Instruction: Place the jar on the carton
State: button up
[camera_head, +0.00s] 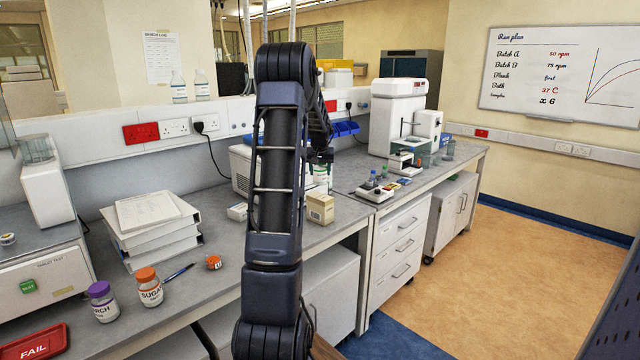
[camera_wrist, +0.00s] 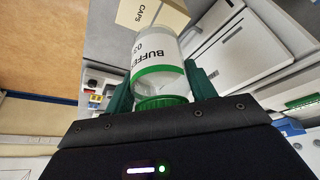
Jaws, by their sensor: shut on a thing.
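The jar is clear and white with a green lid and a label starting "BUFFER"; it fills the upper middle of the wrist view (camera_wrist: 155,55). My gripper (camera_wrist: 160,88) is shut on the jar near its green lid, one green finger on each side. In the head view the jar (camera_head: 322,177) shows partly beside my arm, below my gripper (camera_head: 320,158). The carton is a small beige box (camera_head: 320,208) on the bench, just below the jar in the picture. In the wrist view the carton (camera_wrist: 150,14), marked "CAPS", lies beyond the jar's base. Whether they touch is unclear.
A tray with small bottles (camera_head: 376,188) and a white instrument (camera_head: 397,115) stand to the right. Stacked binders (camera_head: 152,228), a purple-capped jar (camera_head: 103,301) and an orange-capped jar (camera_head: 149,287) stand left.

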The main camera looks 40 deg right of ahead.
aim_at(320, 181)
jog(key=shift+f, duration=2.65)
jog(key=shift+f, duration=0.1)
jog(key=o, duration=1.1)
jog(key=shift+o, duration=0.2)
